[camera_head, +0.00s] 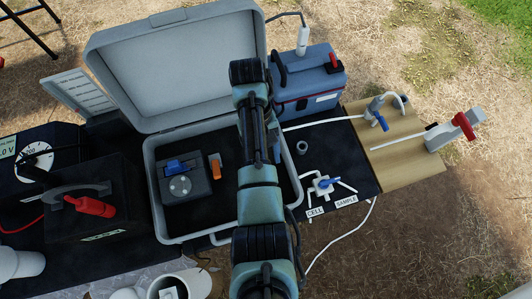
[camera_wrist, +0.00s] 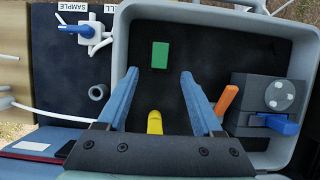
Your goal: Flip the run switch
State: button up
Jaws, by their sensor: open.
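An orange lever-like piece (camera_head: 215,166) stands in the open grey case, beside a dark grey box (camera_head: 175,188) with a blue handle (camera_head: 178,165) and a pale round dial. I cannot tell for certain which part is the run switch. In the wrist view, my gripper (camera_wrist: 159,76) is open and empty, its two blue fingers spread above the case floor. The orange piece (camera_wrist: 227,99) is just right of the right finger. A green block (camera_wrist: 160,55) lies ahead between the fingertips. A yellow rounded piece (camera_wrist: 155,122) shows between the fingers, its lower part hidden by my gripper body.
The case (camera_head: 150,190) has raised walls and an open lid (camera_head: 170,60) behind. A blue-grey box (camera_head: 307,80) stands behind right. A valve (camera_head: 323,186) with white tubes sits right of the case.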

jog(key=shift+p+v, duration=1.1)
jog(key=shift+v, duration=1.15)
